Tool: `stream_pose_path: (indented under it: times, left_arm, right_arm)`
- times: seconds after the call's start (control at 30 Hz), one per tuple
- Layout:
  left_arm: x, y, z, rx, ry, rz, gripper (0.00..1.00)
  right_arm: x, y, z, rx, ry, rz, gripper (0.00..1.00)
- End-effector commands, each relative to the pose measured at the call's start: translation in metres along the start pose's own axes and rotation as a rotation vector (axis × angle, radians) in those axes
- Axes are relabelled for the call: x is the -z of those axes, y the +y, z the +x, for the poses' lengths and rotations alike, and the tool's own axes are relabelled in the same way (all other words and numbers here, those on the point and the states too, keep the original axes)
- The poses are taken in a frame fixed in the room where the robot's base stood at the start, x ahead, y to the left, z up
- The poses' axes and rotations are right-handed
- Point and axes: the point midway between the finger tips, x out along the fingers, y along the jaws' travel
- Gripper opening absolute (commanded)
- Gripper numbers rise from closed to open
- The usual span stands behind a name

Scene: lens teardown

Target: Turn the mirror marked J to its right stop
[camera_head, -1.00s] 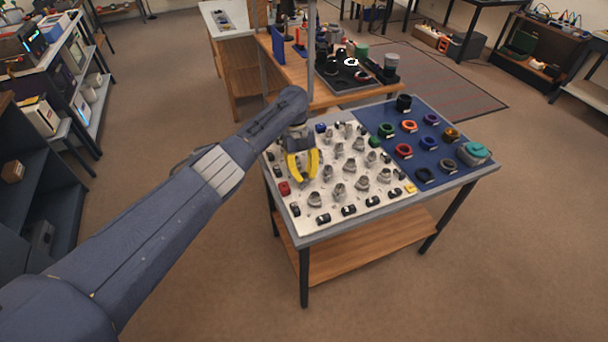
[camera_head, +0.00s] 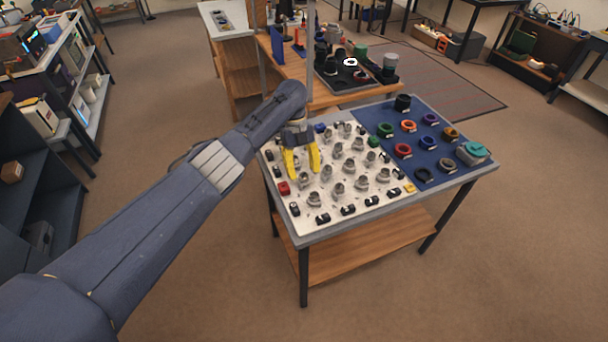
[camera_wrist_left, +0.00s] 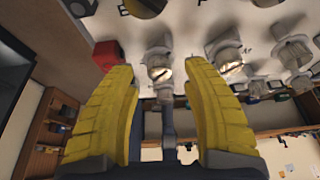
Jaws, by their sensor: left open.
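Several small grey mirror mounts stand on the white board (camera_head: 298,212) on the table. I cannot read the letter J on any of them, so I cannot tell which one is marked. My left gripper (camera_head: 302,168) is over the board's left part, its yellow fingers apart and pointing down. In the left wrist view, one grey mount with a shiny face (camera_wrist_left: 158,66) shows in line with the gap between the open fingertips (camera_wrist_left: 160,76). A second mount (camera_wrist_left: 227,58) is beyond the right fingertip. I cannot tell whether the fingers touch either. My right gripper is out of view.
A red block (camera_head: 284,188) lies at the board's left edge and shows beside the left fingertip in the wrist view (camera_wrist_left: 108,52). Black clips line the board's front edge. A blue mat (camera_head: 440,140) with coloured rings covers the table's right half.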

Motion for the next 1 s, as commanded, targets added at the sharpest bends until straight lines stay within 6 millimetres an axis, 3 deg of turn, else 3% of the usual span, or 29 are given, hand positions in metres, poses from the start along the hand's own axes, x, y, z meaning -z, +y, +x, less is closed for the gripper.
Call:
stream_pose_path:
  times: [0.3, 0.5, 0.7, 1.0]
  left_arm:
    - [0.000, -0.001, -0.058, 0.001, -0.003, 0.000, 0.48]
    - [0.001, -0.001, -0.085, 0.000, -0.001, -0.001, 0.48]
    - [0.001, -0.001, -0.099, 0.001, 0.000, 0.001, 0.48]
    - [0.001, -0.001, -0.102, 0.000, 0.000, 0.002, 0.48]
  right_arm:
    - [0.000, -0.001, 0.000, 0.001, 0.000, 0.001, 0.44]
    - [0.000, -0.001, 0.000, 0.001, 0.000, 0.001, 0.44]
    - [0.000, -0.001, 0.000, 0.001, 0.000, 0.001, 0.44]
    - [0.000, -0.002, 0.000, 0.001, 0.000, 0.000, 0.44]
